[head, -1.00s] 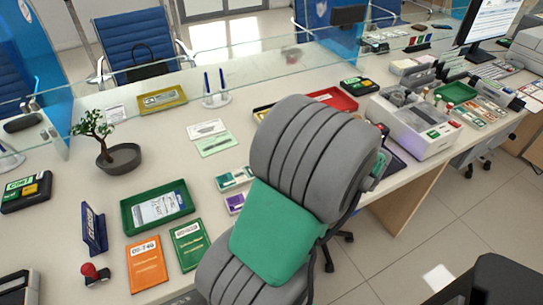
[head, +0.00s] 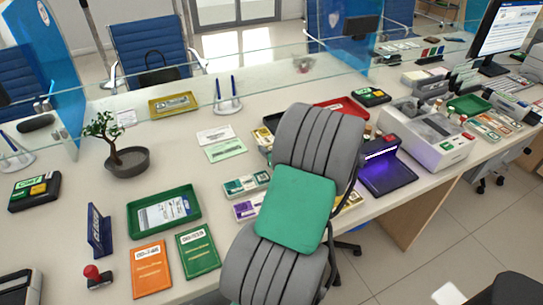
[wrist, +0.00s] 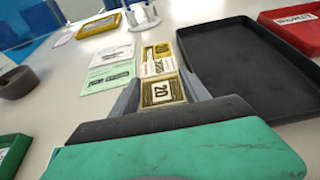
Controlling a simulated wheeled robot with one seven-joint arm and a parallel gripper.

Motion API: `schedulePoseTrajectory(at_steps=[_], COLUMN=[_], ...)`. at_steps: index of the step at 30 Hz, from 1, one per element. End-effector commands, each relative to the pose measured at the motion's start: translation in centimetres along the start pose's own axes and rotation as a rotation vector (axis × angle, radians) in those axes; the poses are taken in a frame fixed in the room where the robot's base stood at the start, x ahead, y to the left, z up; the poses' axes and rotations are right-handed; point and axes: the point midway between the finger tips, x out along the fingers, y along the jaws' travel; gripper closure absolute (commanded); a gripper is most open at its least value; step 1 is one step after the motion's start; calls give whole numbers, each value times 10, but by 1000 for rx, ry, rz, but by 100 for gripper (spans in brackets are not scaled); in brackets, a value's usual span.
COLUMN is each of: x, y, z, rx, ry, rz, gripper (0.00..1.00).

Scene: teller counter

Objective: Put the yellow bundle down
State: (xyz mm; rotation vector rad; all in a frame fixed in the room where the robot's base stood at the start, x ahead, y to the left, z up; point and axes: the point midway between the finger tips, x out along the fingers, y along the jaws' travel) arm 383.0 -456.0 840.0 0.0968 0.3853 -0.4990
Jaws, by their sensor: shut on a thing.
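The yellow bundle (wrist: 162,92) is a block of yellow notes with a white band across its middle and a "20" on its near end. In the wrist view my gripper (wrist: 162,79) is shut on its near part, one grey finger along each side. The bundle's far end points away over the pale counter. I cannot tell whether its underside touches the counter. In the head view my grey ribbed arm with its green pad hides my gripper; a small part of the yellow bundle (head: 262,137) shows at the arm's left edge.
A black tray (wrist: 240,62) lies close right of the bundle, with a red tray (wrist: 300,28) beyond. White (head: 215,134) and green slips (head: 225,150) lie left. Teal (head: 245,185) and purple bundles (head: 247,207) lie nearer. A glass screen (head: 230,75) runs along the back.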

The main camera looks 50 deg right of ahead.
Motion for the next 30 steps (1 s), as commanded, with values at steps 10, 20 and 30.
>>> schedulePoseTrajectory(at_steps=[10, 20, 30], x=[15, 16, 4], y=[2, 2, 0], z=[-30, -32, -30], rx=[0, 1, 1], ry=[-1, 0, 0], rz=[1, 1, -3], gripper=[89, 37, 37])
